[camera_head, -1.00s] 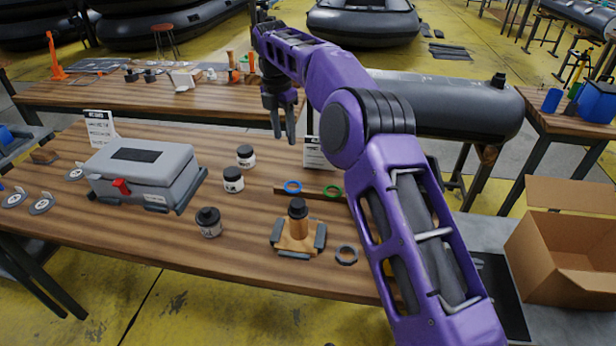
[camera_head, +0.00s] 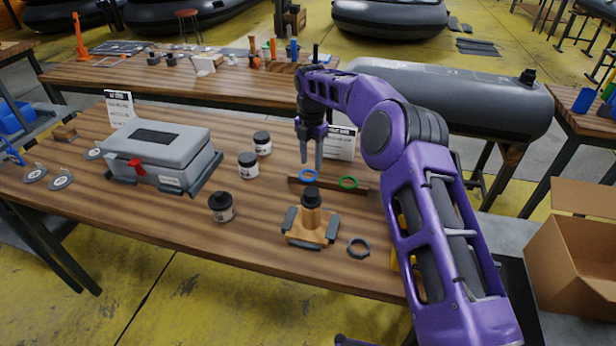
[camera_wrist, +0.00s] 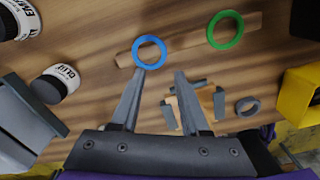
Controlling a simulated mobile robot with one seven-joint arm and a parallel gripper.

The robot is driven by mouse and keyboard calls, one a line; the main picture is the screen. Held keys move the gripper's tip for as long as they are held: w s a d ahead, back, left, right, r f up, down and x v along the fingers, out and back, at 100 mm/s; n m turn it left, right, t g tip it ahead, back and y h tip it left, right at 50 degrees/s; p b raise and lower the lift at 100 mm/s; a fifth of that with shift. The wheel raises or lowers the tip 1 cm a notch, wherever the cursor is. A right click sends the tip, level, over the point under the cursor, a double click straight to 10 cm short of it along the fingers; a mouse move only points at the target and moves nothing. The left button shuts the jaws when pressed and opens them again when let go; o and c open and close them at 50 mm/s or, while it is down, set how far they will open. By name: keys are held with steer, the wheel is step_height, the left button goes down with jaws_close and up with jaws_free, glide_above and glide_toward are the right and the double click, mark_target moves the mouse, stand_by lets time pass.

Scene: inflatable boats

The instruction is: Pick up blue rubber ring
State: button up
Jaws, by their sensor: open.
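The blue rubber ring (camera_head: 308,175) lies on a wooden strip (camera_head: 328,184) on the table. In the wrist view the blue ring (camera_wrist: 149,52) is just beyond the left fingertip. My gripper (camera_head: 311,152) points down above the ring, with its fingers apart and nothing between them. In the wrist view my gripper (camera_wrist: 160,72) shows both fingers spread. The ring is not held and is fully visible in the wrist view.
A green ring (camera_head: 348,182) lies on the same strip, right of the blue one. A wooden clamp-like block (camera_head: 311,222) and a dark ring (camera_head: 359,247) are nearer. Several jars, including one black-lidded jar (camera_head: 221,207), and a grey case (camera_head: 165,155) stand left.

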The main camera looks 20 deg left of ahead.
mark_target(313, 179)
steer(key=shift+w+d+f, duration=0.1)
steer(key=shift+d+f, duration=0.05)
steer(key=shift+f, duration=1.15)
steer(key=shift+w+d+f, duration=0.1)
steer(key=shift+d+f, duration=0.05)
steer(key=shift+f, duration=1.15)
steer(key=shift+f, duration=0.15)
jaws_close()
